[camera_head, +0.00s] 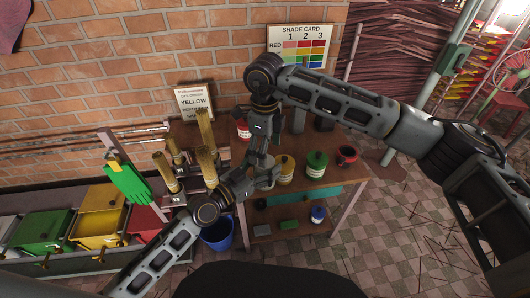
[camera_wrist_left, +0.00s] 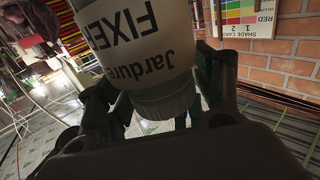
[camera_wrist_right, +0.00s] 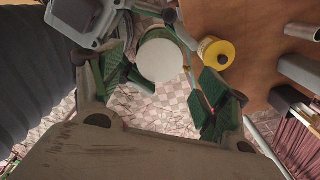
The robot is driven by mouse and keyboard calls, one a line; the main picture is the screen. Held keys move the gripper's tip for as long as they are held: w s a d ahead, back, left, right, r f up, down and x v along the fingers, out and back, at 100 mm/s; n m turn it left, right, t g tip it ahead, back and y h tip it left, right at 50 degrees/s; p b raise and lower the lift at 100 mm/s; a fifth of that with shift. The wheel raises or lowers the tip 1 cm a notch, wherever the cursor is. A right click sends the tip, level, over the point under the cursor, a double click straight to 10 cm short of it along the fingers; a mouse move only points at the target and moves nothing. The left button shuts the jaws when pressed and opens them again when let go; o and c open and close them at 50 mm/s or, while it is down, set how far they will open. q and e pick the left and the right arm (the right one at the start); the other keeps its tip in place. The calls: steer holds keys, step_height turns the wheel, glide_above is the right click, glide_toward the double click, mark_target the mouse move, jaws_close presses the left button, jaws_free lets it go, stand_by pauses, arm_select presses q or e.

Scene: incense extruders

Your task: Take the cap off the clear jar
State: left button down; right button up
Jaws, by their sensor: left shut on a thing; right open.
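The clear jar (camera_head: 266,173) is held near the front edge of the table. In the left wrist view the jar (camera_wrist_left: 130,45) shows a white label reading FIXER, upside down, with a pale cap end (camera_wrist_left: 165,101) below it. My left gripper (camera_head: 253,181) is shut on the jar, partly hidden by it. In the right wrist view the round white cap (camera_wrist_right: 160,60) shows from above. My right gripper (camera_wrist_right: 163,78) is open, with its green-padded fingers on either side of the cap. I cannot tell if they touch it. In the head view the right gripper (camera_head: 260,147) is above the jar.
On the wooden table (camera_head: 345,170) are a yellow jar (camera_head: 286,168), a green jar (camera_head: 316,164) and a dark red pot (camera_head: 347,155) to the right. Several brass tubes (camera_head: 205,140) stand at left. A blue bucket (camera_head: 218,235) is on the floor.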

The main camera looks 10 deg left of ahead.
steer(key=shift+c, duration=0.3)
steer(key=shift+c, duration=0.9)
steer(key=shift+s+a, duration=0.1)
steer(key=shift+a+r, duration=0.2)
steer(key=shift+a, duration=0.05)
steer(key=shift+a+r+y, duration=0.3)
steer(key=shift+a+r, duration=0.1)
steer(key=shift+r, duration=0.45)
steer(key=shift+r+m, duration=0.3)
steer(key=shift+m, duration=0.2)
steer(key=shift+d+r+m, duration=0.2)
steer(key=shift+r+m, duration=0.15)
steer(key=shift+m, duration=0.35)
steer(key=m, duration=0.2)
steer(key=d+m, duration=0.1)
steer(key=m, duration=0.1)
